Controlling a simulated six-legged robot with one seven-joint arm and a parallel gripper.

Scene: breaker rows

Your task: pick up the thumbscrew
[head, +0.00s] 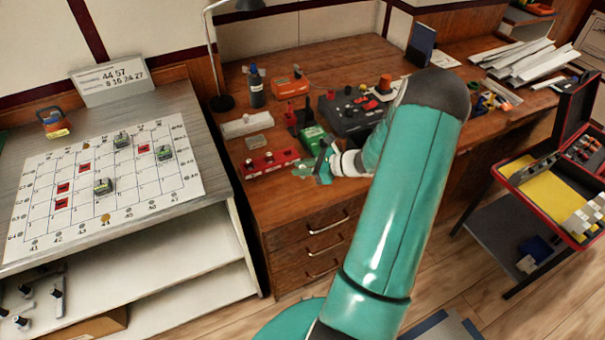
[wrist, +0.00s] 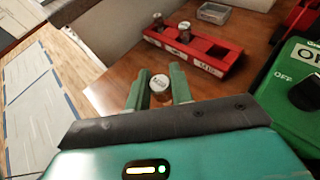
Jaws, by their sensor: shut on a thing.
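The thumbscrew (wrist: 160,84), with a pale silver marked top and a darker brownish body, is between the two green fingers of my gripper (wrist: 157,77) in the wrist view. My gripper is shut on it. In the head view my gripper (head: 325,165) is over the desk's front part, just right of the red rack; I cannot make out the thumbscrew there. The red rack (wrist: 215,58) holds two similar metal-topped pieces, one (wrist: 158,21) at its left end and one (wrist: 184,31) beside it. The rack also shows in the head view (head: 268,164).
A green box (wrist: 290,92) with a black knob stands close on the right of my gripper. A small grey tray (wrist: 214,12) lies behind the rack. A black control box (head: 352,115) and an orange box (head: 290,86) stand farther back. The wooden desk's front edge is near.

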